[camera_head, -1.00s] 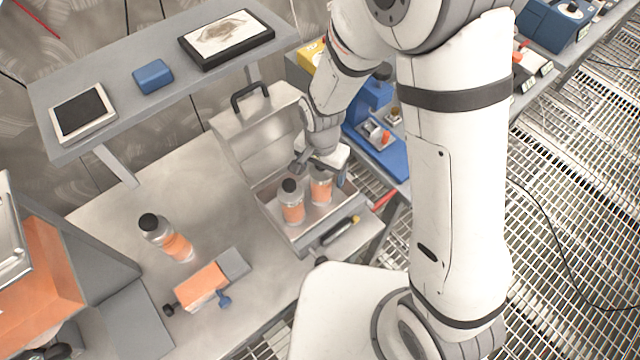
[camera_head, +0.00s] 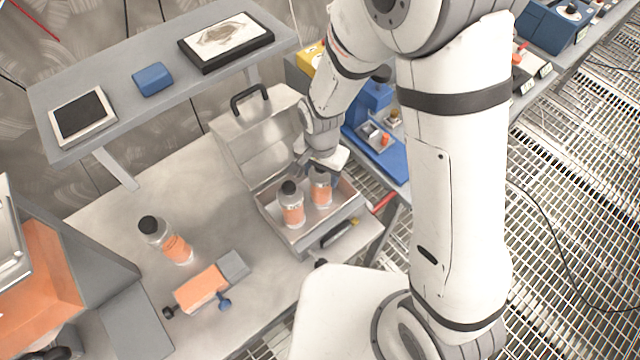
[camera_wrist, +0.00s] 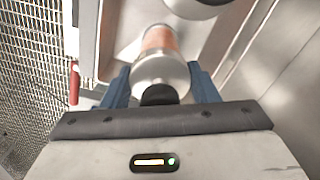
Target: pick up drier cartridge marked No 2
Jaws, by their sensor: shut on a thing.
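Two cartridges with clear bodies, orange bands and black caps stand upright in an open metal case (camera_head: 262,209). My gripper (camera_head: 318,172) is shut on the right cartridge (camera_head: 321,192) near its cap, from above. In the wrist view the held cartridge (camera_wrist: 160,62) sits between the blue fingers (camera_wrist: 158,88), its dark cap toward the palm. The left cartridge (camera_head: 291,207) stands close beside it, apart from the fingers. A third similar cartridge (camera_head: 166,240) lies or leans on the bench at the left. No number marking is readable on any of them.
The case's raised lid (camera_head: 258,128) stands behind the cartridges. An orange and grey clamp-like block (camera_head: 205,287) lies on the bench (camera_head: 130,212). A shelf (camera_head: 115,98) with tablets and a blue box overhangs the back. A blue device (camera_head: 375,140) stands right of the case.

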